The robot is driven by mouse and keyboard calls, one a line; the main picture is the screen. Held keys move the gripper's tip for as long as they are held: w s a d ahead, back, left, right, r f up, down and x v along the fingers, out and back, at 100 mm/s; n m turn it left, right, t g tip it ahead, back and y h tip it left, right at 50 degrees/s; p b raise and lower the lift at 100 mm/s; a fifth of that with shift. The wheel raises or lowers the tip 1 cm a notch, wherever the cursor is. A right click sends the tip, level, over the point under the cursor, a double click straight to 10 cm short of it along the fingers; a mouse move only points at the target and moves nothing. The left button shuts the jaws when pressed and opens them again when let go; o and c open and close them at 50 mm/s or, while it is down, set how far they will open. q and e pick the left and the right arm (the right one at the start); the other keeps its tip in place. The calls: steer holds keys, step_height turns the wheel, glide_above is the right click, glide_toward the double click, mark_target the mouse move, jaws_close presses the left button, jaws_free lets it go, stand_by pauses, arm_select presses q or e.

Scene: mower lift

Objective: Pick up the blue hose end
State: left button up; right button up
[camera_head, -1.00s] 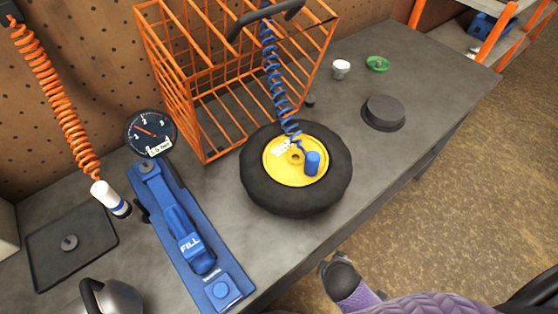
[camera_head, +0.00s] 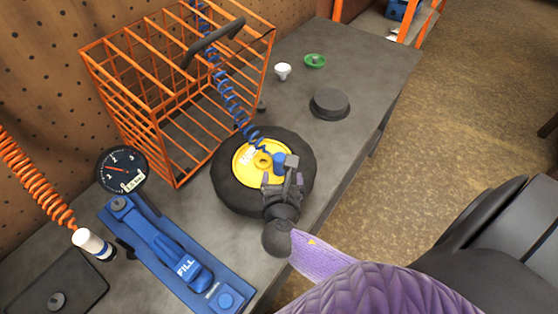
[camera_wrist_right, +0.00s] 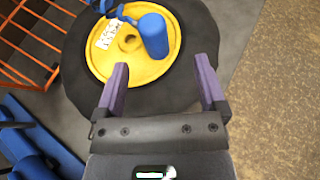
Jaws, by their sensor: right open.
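The blue hose end (camera_wrist_right: 153,35) is a short blue cylinder standing on the yellow hub (camera_wrist_right: 128,60) of a black-tyred wheel (camera_head: 232,200). In the head view the hose end (camera_head: 278,158) is partly hidden by my right gripper (camera_head: 289,165). A blue coiled hose (camera_head: 232,102) runs up from it past the orange cage. In the right wrist view my right gripper (camera_wrist_right: 162,82) is open and empty. Its two purple fingers point at the hub, one on each side of the hose end and short of it. My left gripper is not in view.
An orange wire cage (camera_head: 150,100) stands behind the wheel. A blue FILL inflator (camera_head: 180,262) and a gauge (camera_head: 121,169) lie to the left. A dark round lid (camera_head: 330,103), a white knob (camera_head: 283,71) and a green cap (camera_head: 315,61) sit on the bench at the back right.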

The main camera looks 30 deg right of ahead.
mark_target(280, 157)
steer(key=b+x, duration=0.1)
steer(key=x, duration=0.2)
steer(key=b+x, duration=0.1)
steer(key=x, duration=0.2)
steer(key=b+x, duration=0.1)
steer(key=x, duration=0.2)
steer(key=shift+w+a+f+b, duration=0.15)
steer(key=shift+w+a+b, duration=0.1)
steer(key=shift+w+b, duration=0.1)
steer(key=shift+w+d, duration=0.15)
steer(key=shift+w, duration=0.05)
steer(key=c, duration=0.7)
jaws_close()
